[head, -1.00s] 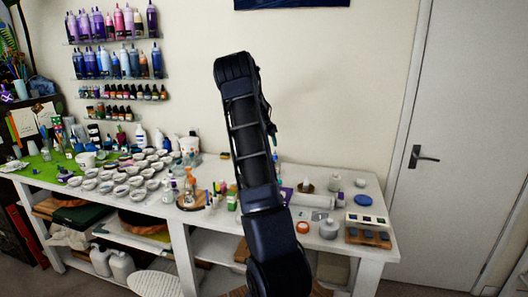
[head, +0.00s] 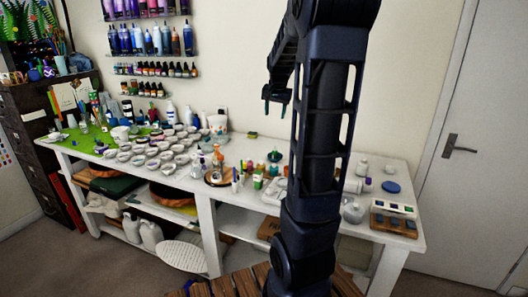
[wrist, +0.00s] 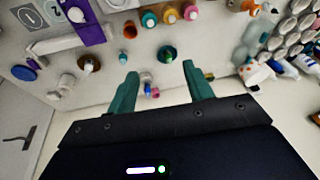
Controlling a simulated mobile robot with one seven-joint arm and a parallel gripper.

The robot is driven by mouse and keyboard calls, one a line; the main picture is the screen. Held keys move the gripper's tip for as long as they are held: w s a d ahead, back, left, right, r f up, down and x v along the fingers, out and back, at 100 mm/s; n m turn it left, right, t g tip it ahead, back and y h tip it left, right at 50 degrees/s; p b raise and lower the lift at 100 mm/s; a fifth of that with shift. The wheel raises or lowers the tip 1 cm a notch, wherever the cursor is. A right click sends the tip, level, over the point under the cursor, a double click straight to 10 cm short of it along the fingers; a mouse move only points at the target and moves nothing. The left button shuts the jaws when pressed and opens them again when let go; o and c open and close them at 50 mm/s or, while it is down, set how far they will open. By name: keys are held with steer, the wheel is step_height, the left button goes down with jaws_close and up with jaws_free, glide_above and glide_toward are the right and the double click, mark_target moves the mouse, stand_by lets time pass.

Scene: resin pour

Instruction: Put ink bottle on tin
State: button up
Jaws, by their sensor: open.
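My gripper (head: 275,106) is open and empty, above the back part of the white table. In the wrist view its two teal fingers (wrist: 160,71) point towards the tabletop, apart from each other. Small blue and pink items (wrist: 149,89) stand near the left finger. I cannot tell for certain which container is the ink bottle or which is the tin. My arm hides part of the table in the head view.
Several small cups (head: 160,150) crowd the left part of the table. Coloured bottles (wrist: 170,15) stand close to the gripper. A blue disc (head: 390,187) and a wooden block with samples (head: 394,220) lie at the right. Wall shelves hold more bottles (head: 150,42).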

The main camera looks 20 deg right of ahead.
steer(key=s+a+n, duration=0.2)
steer(key=s+a, duration=0.3)
steer(key=s, duration=0.4)
steer(key=s+a+f+n, duration=0.1)
steer(key=s+a+n, duration=0.2)
steer(key=s+a, duration=0.3)
steer(key=s+a+f+n+t, duration=0.1)
steer(key=s+a, duration=0.4)
steer(key=s, duration=0.7)
steer(key=shift+s+a+n+y, duration=0.3)
steer(key=shift+n+y, duration=0.1)
steer(key=shift+n, duration=0.5)
